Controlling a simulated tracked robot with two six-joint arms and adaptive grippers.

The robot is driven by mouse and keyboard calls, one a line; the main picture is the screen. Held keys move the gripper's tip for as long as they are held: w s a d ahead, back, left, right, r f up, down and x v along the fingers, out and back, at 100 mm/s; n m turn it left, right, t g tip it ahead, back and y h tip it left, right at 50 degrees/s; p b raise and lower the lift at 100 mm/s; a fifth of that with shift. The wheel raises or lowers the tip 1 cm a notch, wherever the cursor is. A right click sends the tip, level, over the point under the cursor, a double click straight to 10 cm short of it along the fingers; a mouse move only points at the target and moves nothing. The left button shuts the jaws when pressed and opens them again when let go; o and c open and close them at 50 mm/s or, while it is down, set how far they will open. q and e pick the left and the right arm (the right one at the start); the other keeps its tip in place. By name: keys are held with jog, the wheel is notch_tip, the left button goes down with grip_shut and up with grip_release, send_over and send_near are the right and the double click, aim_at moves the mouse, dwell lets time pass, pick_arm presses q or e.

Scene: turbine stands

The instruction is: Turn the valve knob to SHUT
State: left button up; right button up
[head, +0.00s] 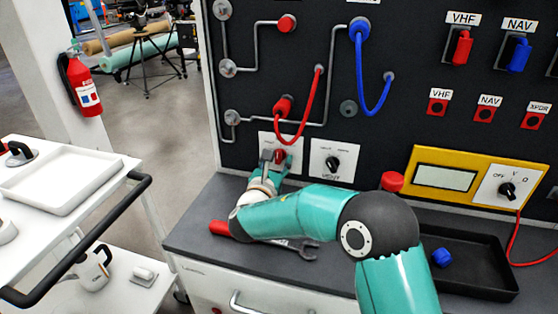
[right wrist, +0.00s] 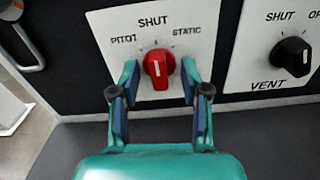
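The red valve knob (right wrist: 158,68) sits on a white plate marked SHUT above, PITOT at left and STATIC at right. Its white mark looks roughly upward, but the exact angle is hard to tell. My right gripper (right wrist: 159,78) is open, with one finger on each side of the knob and a visible gap on both sides. In the head view my right gripper (head: 273,157) is at the panel, partly covering the knob (head: 280,156) and its plate (head: 293,145). My left gripper is not in view.
A black VENT knob (head: 332,163) is just right of the valve plate. A red hose (head: 307,105) hangs above it. A wrench (head: 298,246) lies on the bench under my arm. A black tray (head: 475,285) with a blue cap stands at right.

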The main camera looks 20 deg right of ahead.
aim_at(277, 160)
jog(key=shift+o, duration=0.8)
jog(key=shift+b+v, duration=0.5)
jog(key=shift+v, duration=0.6)
jog(key=shift+b+v, duration=0.4)
jog(key=shift+v, duration=1)
